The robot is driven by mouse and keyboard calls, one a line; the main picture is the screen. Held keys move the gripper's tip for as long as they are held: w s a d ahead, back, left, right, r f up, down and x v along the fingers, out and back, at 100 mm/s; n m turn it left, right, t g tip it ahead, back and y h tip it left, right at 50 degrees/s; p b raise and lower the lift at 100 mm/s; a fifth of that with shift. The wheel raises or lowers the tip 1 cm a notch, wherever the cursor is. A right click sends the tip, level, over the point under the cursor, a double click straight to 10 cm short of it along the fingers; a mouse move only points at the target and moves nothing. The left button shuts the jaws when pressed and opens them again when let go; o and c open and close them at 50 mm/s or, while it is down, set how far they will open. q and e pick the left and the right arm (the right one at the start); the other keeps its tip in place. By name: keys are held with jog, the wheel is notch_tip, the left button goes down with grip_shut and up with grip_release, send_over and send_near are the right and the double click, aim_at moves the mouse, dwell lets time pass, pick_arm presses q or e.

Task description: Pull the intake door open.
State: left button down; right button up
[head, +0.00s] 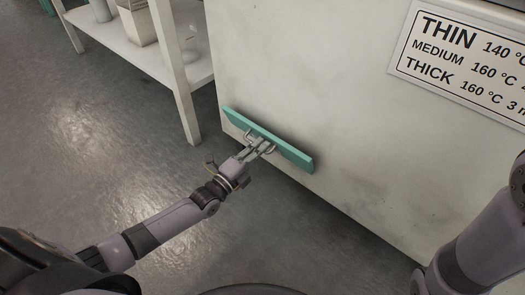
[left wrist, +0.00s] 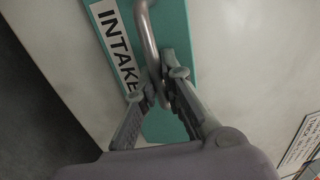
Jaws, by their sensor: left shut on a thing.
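The teal intake door (head: 293,153) is a narrow panel low on the front of a large pale cabinet. In the left wrist view the intake door (left wrist: 178,25) has a white label reading "INTAKE" (left wrist: 112,40) and a curved metal handle (left wrist: 147,38). My left gripper (head: 262,146) reaches the door's middle from below. In the left wrist view its fingers (left wrist: 160,72) are shut around the handle's lower part. The fingers hide part of the handle and label. I cannot tell for sure whether the door stands ajar. My right gripper is outside the view.
The pale cabinet (head: 290,60) carries a sign (head: 465,55) listing THIN, MEDIUM and THICK temperatures at upper right. A white shelf (head: 189,77) holding containers stands left of the cabinet. The grey floor (head: 90,155) in front is clear.

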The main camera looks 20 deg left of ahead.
pick_arm(q)
jog(key=shift+s+a+f+t+h+b, duration=0.1)
jog(key=shift+s+f+t+h+b, duration=0.15)
jog(key=shift+t+b, duration=0.35)
jog(key=shift+s+a+f+t+h+b, duration=0.15)
jog(key=shift+f+t+b, duration=0.2)
jog(key=shift+b, duration=0.5)
jog(key=shift+s+d+f+t+h+b, duration=0.1)
jog(key=shift+s+f+t+b, duration=0.15)
jog(key=shift+t+b, duration=0.35)
jog(key=shift+a, duration=0.1)
jog(key=c, duration=2)
grip_release()
jog(key=shift+w, duration=0.1)
jog(key=shift+o, duration=0.2)
jog(key=v, duration=1.2)
jog(key=shift+c, duration=0.3)
